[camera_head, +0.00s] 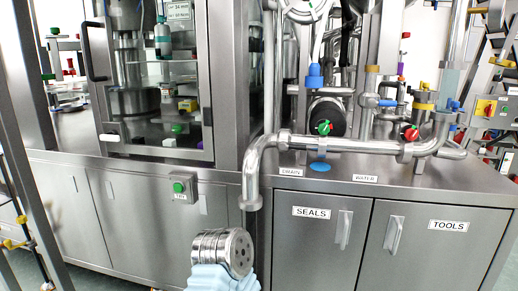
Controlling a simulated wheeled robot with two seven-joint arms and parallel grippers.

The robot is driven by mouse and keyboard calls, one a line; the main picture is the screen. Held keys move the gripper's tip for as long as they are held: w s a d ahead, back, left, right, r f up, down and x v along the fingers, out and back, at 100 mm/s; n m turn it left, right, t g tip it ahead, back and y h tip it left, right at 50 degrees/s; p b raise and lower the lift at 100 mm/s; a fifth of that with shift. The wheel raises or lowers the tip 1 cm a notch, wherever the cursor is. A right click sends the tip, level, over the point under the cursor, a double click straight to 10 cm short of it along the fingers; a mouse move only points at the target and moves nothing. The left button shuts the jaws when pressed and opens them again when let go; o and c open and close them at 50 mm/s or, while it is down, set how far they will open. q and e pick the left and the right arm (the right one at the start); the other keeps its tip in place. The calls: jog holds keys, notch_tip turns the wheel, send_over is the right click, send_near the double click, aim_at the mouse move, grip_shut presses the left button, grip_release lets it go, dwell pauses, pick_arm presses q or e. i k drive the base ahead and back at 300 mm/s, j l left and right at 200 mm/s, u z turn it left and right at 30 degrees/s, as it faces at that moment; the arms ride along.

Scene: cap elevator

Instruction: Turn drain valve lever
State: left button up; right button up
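A small label reading DRAIN (291,173) is on the steel counter below a thick horizontal pipe (345,145). A flat blue oval part (320,167) lies just right of the label, under the pipe. A green and red knob (325,127) shows above the pipe in front of a dark round fitting. A red valve handle (411,133) is further right, above the pipe and the WATER label (365,178). I cannot tell which of these is the drain valve lever. No gripper fingers show; a silver round part with a light blue sleeve at the bottom centre looks like my own arm.
The pipe bends down at its left end (251,190) in front of the cabinets. Cabinet doors marked SEALS (311,212) and TOOLS (447,225) have protruding handles. A green button box (180,187) sits left. A glass-doored enclosure (160,80) stands at the upper left.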

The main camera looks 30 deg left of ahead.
aim_at(283, 146)
jog(key=u, duration=0.8)
